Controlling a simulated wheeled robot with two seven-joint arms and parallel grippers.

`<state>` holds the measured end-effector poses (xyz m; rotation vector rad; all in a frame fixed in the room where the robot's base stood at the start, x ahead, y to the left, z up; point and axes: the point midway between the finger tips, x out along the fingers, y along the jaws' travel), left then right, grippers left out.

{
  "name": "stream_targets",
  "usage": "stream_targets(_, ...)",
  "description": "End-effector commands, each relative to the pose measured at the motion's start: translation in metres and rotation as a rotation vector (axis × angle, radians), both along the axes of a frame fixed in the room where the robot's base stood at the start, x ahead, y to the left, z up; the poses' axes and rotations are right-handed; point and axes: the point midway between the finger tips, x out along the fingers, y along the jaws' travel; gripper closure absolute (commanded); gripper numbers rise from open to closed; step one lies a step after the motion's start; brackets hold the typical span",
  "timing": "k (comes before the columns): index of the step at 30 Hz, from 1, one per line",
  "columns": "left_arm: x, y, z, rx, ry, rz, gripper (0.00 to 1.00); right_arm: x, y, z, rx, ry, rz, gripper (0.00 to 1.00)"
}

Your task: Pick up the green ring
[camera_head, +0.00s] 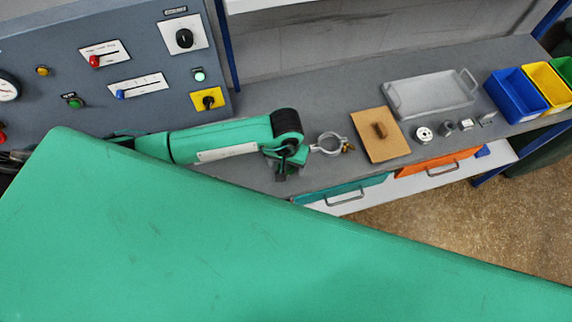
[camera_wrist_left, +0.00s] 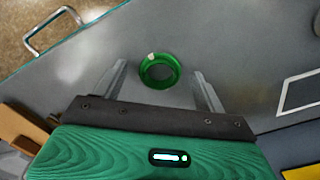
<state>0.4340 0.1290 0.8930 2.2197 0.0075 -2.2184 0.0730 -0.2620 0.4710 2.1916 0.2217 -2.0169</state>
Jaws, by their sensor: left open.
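The green ring (camera_wrist_left: 159,71) lies flat on the grey bench top in the left wrist view, with a pale spot on its upper rim. My left gripper (camera_head: 284,174) reaches in over the bench in the head view and points down. In the left wrist view, its two fingers are open and apart, one on each side of the ring, with gaps between. I cannot tell how far above the bench the fingertips are. In the head view the ring is hidden by my gripper and arm. My right gripper is not in view.
A metal clamp ring (camera_head: 328,144) lies close to the right of my left gripper. Beyond it are a brown board (camera_head: 366,148), a grey tray (camera_head: 420,115), small metal parts and bins (camera_head: 511,97). A control panel (camera_head: 140,45) stands at left. Drawers (camera_head: 345,193) line the bench front.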

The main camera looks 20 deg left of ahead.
Motion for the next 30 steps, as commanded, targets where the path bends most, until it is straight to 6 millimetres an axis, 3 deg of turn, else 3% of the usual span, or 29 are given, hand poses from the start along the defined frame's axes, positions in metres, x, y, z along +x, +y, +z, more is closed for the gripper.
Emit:
stream_targets(4,0.000,0.000,0.000,0.000,0.000,0.000,0.31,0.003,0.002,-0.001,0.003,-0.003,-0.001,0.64)
stream_targets(11,0.000,0.000,0.000,0.000,0.000,0.000,0.75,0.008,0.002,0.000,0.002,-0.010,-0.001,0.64)
stream_targets(23,0.001,0.000,0.004,-0.001,-0.001,-0.001,0.75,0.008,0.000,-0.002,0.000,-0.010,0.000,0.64)
stream_targets(30,0.001,0.000,0.031,-0.001,-0.006,-0.003,0.75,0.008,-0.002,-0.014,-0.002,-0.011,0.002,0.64)
